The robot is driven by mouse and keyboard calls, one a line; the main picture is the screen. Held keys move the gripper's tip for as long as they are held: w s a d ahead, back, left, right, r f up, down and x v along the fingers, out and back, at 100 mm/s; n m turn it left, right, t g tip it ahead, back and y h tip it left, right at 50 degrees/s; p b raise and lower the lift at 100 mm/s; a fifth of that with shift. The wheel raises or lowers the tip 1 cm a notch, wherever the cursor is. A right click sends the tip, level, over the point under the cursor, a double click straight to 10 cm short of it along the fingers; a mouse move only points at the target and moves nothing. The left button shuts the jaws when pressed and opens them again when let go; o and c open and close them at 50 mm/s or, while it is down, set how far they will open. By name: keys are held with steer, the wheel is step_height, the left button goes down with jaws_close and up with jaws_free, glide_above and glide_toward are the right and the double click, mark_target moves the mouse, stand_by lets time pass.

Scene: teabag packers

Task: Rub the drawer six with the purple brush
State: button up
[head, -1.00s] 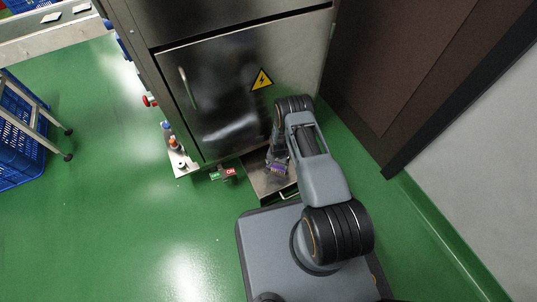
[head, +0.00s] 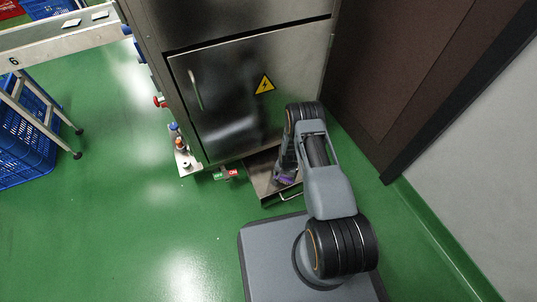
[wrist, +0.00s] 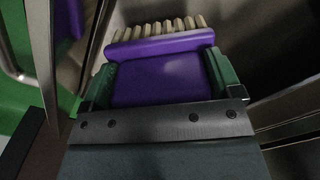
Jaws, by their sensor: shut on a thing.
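The purple brush (wrist: 160,78) with pale bristles fills the middle of the wrist view, and my gripper (wrist: 165,85) is shut on it, with a green finger on each side. In the head view the brush shows as a small purple patch (head: 286,181) at the end of my gripper (head: 284,176). An open drawer (head: 262,187) with a metal handle sticks out low under the steel cabinet. The brush is over or inside this drawer; whether the bristles touch it I cannot tell. No number is readable on the drawer.
The steel cabinet (head: 225,100) with a warning sign stands behind the drawer. A dark door (head: 385,80) is at right.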

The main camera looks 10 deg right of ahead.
steer(key=shift+s+r+p, duration=0.1)
steer(key=shift+r+p, duration=1.55)
steer(key=shift+r, duration=1.05)
